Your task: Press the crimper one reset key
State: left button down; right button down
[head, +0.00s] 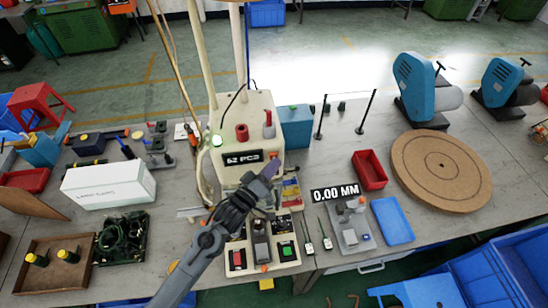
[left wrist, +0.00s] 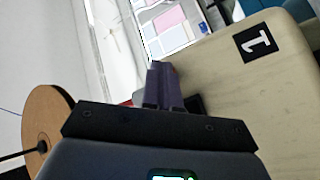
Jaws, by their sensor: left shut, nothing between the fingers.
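The crimper (head: 255,108) is a cream machine at the middle of the bench with a "62 PCS" display (head: 242,158) on its front. In the left wrist view its cream housing (left wrist: 250,95) carries a black label with a "1" (left wrist: 257,42). My left gripper (head: 272,169) is shut and empty, its purple fingertips just right of the display in the head view. The fingers also show in the left wrist view (left wrist: 164,82), close against the housing's front. A small red spot shows by the fingertips. The reset key is not clearly visible; the fingers may hide it. My right gripper is not in view.
Below the arm is a base with a red button (head: 237,259) and a green button (head: 286,250). To the right are a "0.00 MM" gauge (head: 335,192), a red bin (head: 369,169), a blue tray (head: 392,221) and a round brown board (head: 440,170). A white box (head: 108,187) lies left.

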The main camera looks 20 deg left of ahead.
pick_arm(q)
jog(key=shift+w+a, duration=0.15)
dwell(0.6)
jog(key=shift+s+d+p, duration=0.55)
jog(key=shift+s+p, duration=0.05)
jog(key=shift+s, duration=0.2)
jog(key=shift+s, duration=0.1)
jog(key=shift+s+d+p, duration=0.55)
jog(key=shift+s+d, duration=0.15)
jog(key=shift+s, duration=0.3)
jog(key=shift+s+d+p, duration=0.55)
jog(key=shift+s+d, duration=0.1)
jog(key=shift+s, duration=0.35)
